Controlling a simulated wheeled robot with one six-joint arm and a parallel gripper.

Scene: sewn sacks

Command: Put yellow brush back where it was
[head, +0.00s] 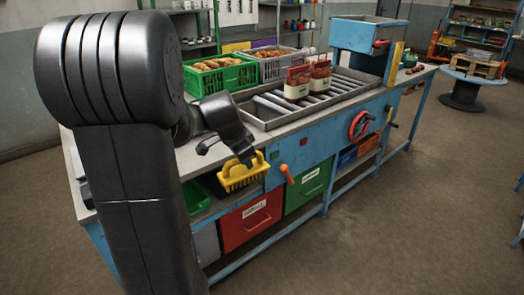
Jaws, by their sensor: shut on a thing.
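The yellow brush (241,177) hangs from my gripper (246,160) in the head view. My gripper points down and is shut on the upper part of the brush. The brush is in front of the blue front side of the bench (310,148), below the worktop edge. It appears over the lower shelf area, above a red drawer (249,220). I cannot tell whether the brush touches the bench or shelf. The gripper's fingertips are small and partly hidden against the brush.
On the bench stand a green crate (221,78), a grey crate (280,67) and a roller tray (306,100) with two red-and-white containers. An orange handle (287,174) and a red handwheel (360,125) stick out in front. A green bin (195,198) lies left.

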